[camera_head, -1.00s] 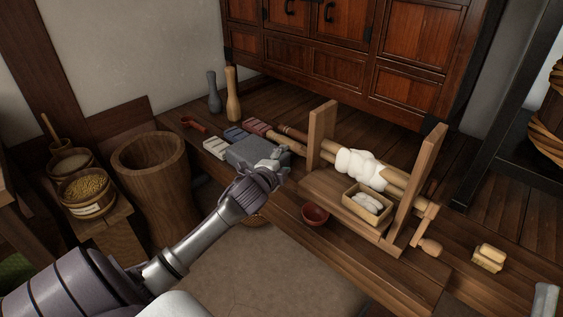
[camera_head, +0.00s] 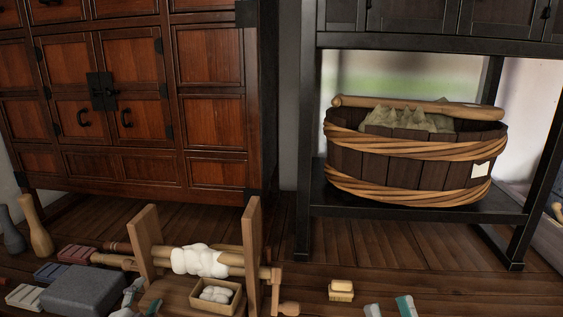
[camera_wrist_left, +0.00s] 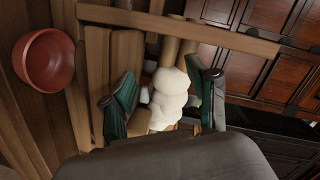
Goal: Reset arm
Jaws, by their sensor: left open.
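My left gripper (camera_head: 141,297) shows at the bottom edge of the head view, between a grey block and a wooden roller frame. In the left wrist view its two green-padded fingers (camera_wrist_left: 163,104) are spread apart. White fluffy fibre (camera_wrist_left: 171,88) shows beyond the fingers; I see nothing gripped. My right gripper (camera_head: 389,307) is at the bottom edge of the head view, right of the frame. Its two fingertips stand apart with nothing between them. The rest of both arms is out of the head view.
The wooden roller frame (camera_head: 254,230) carries white fibre (camera_head: 199,261); a small box (camera_head: 236,300) sits in it. The grey block (camera_head: 84,289) lies left. A red bowl (camera_wrist_left: 44,59) shows in the wrist view. A brush (camera_head: 341,290) lies right. A bound tub (camera_head: 410,165) stands on a rack.

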